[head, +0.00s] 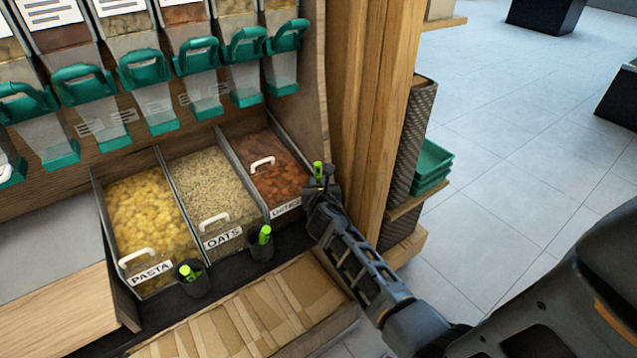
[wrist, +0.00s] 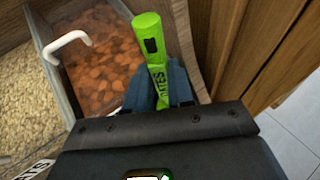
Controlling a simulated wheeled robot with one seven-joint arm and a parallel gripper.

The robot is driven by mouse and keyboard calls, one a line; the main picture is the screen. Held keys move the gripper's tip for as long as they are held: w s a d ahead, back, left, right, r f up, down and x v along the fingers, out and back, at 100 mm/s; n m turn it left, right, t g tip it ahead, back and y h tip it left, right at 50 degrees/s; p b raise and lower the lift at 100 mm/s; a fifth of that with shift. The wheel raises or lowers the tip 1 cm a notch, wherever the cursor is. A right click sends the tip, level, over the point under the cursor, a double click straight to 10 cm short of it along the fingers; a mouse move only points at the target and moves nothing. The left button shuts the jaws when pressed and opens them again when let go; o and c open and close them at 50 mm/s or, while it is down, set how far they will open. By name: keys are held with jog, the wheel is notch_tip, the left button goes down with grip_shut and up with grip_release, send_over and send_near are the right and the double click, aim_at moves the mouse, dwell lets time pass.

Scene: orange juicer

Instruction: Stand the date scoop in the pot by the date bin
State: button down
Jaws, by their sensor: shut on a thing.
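The date scoop shows its bright green handle (head: 318,172), marked DATES in the wrist view (wrist: 149,38). My gripper (head: 321,188) is shut on this handle, between its two fingers in the wrist view (wrist: 163,88). The scoop's lower part is hidden by my gripper. The date bin (head: 275,182) holds brown-orange dates and has a white lid handle; it also shows in the wrist view (wrist: 100,72). My gripper is at the bin's front right corner. No pot by the date bin can be made out; my gripper and arm cover that spot.
The oats bin (head: 212,185) and pasta bin (head: 147,210) stand to the left. Black pots with green-handled scoops stand before the oats (head: 261,248) and pasta (head: 197,284). A wooden post (head: 372,110) rises close right of my gripper. Dispensers with green levers (head: 145,70) hang above.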

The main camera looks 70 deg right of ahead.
aim_at(318, 174)
jog(key=shift+f+b, duration=1.35)
jog(key=shift+f, duration=0.6)
jog(key=shift+c, duration=0.5)
grip_release()
jog(key=shift+r+p, duration=3.5)
jog(key=shift+p, duration=0.35)
